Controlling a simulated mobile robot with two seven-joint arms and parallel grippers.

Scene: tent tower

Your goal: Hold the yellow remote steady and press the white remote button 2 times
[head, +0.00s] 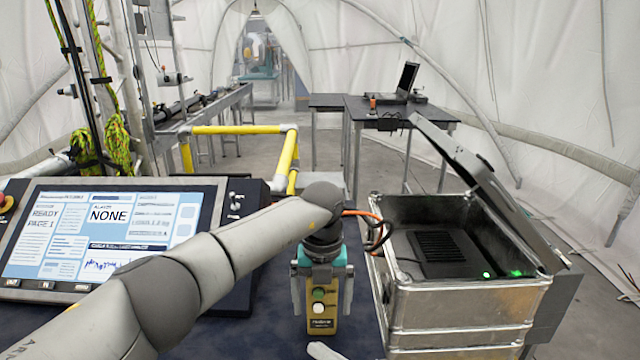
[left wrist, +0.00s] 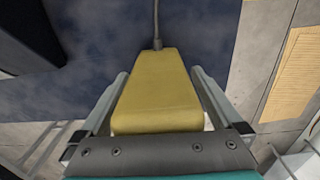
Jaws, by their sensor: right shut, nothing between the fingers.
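My left gripper (left wrist: 158,90) has one finger on each side of the remote. Narrow gaps show between fingers and remote, so it looks open around it. Only the pale tip of my right gripper (head: 325,351) shows at the bottom edge, shut and empty, below the remote and apart from it.
A large control screen (head: 100,235) stands at the left. An open metal case (head: 460,315) with a black device stands close at the right, its lid (head: 490,180) tilted up. Yellow railing (head: 240,130) and a dark table with a laptop (head: 402,85) are farther back.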

